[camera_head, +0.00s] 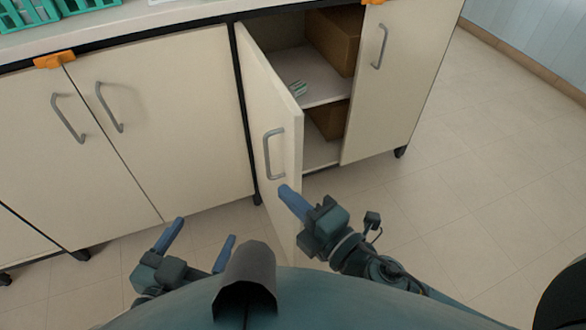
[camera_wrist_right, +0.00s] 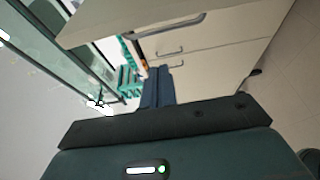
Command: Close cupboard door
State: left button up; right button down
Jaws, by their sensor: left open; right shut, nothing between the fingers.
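The cupboard door (camera_head: 262,110) is cream with a grey bar handle (camera_head: 273,154). It stands partly open, swung out toward me from its hinge side at the left. The cupboard (camera_head: 318,78) behind it shows its shelf and inside. My right gripper (camera_head: 291,200) is shut and empty, with its blue fingertips close to the lower free edge of the door, below the handle. I cannot tell whether they touch. In the right wrist view the shut blue fingers (camera_wrist_right: 157,86) also show. My left gripper (camera_head: 200,245) is open and empty, low in front of the closed doors at the left.
Brown boxes (camera_head: 335,38) and a small green-and-white item (camera_head: 298,88) are inside the cupboard. The neighbouring right door (camera_head: 400,75) and left doors (camera_head: 165,110) are closed. Orange clips (camera_head: 54,60) sit at the counter edge. The floor (camera_head: 480,180) at the right is clear.

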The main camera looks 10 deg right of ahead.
aim_at(295, 174)
jog(key=shift+w+d+b, duration=0.15)
jog(key=shift+w+d, duration=0.1)
jog(key=shift+w, duration=1.05)
jog(key=shift+w+d+b, duration=0.15)
jog(key=shift+w+d, duration=0.1)
jog(key=shift+w, duration=1.05)
jog(key=shift+d, duration=0.1)
